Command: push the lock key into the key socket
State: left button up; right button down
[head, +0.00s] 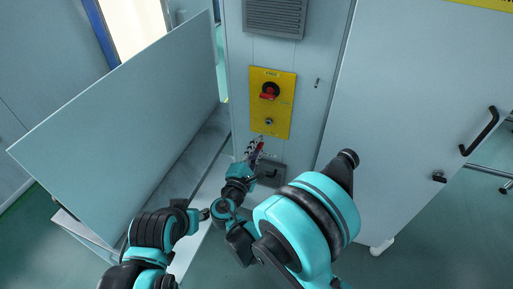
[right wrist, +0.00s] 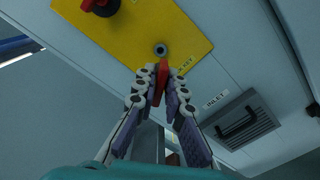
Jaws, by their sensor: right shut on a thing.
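The key socket (head: 268,122) is a small round grey fitting low on the yellow panel (head: 284,112); it also shows in the right wrist view (right wrist: 160,49). My right gripper (head: 257,148) is just below the panel. In the right wrist view its fingers (right wrist: 164,78) are shut on the red lock key (right wrist: 163,73). The key's upper end is close below the socket in that picture, with a small gap between them; the depth of that gap is hard to judge.
A red rotary switch (head: 269,91) sits above the socket. A vent labelled INLET (right wrist: 242,120) is below and right of the panel. A large tilted board (head: 125,105) stands left, and a door with a black handle (head: 480,130) is right.

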jog(key=shift+s+f, duration=0.1)
jog(key=shift+b+x, duration=0.4)
jog(key=shift+x, duration=2.5)
jog(key=shift+b, duration=0.45)
jog(key=shift+x, duration=1.1)
jog(key=c, duration=1.5)
grip_release()
jog(key=shift+s, duration=0.1)
